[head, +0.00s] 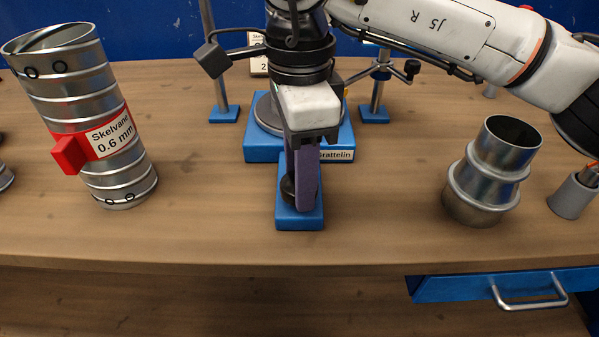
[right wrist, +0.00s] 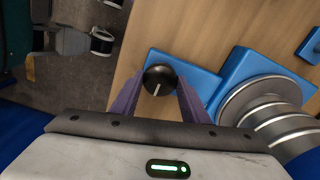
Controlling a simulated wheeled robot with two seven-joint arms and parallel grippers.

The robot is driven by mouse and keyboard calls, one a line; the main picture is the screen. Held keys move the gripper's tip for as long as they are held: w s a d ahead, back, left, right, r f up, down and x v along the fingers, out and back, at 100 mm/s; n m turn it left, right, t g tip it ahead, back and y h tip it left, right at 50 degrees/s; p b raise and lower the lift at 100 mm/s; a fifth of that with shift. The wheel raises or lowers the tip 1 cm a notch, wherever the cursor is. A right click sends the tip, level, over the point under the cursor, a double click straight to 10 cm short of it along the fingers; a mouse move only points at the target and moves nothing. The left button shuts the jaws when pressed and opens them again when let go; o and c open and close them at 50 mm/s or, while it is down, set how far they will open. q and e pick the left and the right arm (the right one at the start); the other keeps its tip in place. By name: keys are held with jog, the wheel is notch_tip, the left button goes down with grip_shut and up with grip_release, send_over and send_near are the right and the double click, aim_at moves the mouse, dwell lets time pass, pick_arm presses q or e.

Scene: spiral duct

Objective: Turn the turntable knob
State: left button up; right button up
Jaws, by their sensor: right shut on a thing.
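The turntable is a blue base with a grey round plate (right wrist: 258,97), partly hidden in the head view behind my right arm; its blue base (head: 258,150) shows there. The black knob (right wrist: 158,79) with a white line sits on a blue block (right wrist: 195,77) in front of the base. In the head view the knob (head: 287,188) is mostly hidden by the purple fingers. My right gripper (head: 306,195) points down over the blue block, its fingers on either side of the knob and shut on it; it also shows in the right wrist view (right wrist: 158,88). My left gripper is not seen.
A ribbed metal duct (head: 75,85) with a red label clip stands tilted at left. A silver stepped fitting (head: 485,180) and a grey cup (head: 571,198) stand at right. Blue-footed posts (head: 224,113) flank the turntable. The wooden tabletop (head: 210,215) is clear around the front block.

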jog(key=shift+r+n, duration=0.1)
jog(key=shift+n, duration=0.4)
jog(key=o, duration=1.1)
jog(key=shift+c, duration=0.2)
notch_tip(320, 180, up, 10)
jog(key=shift+r, duration=0.15)
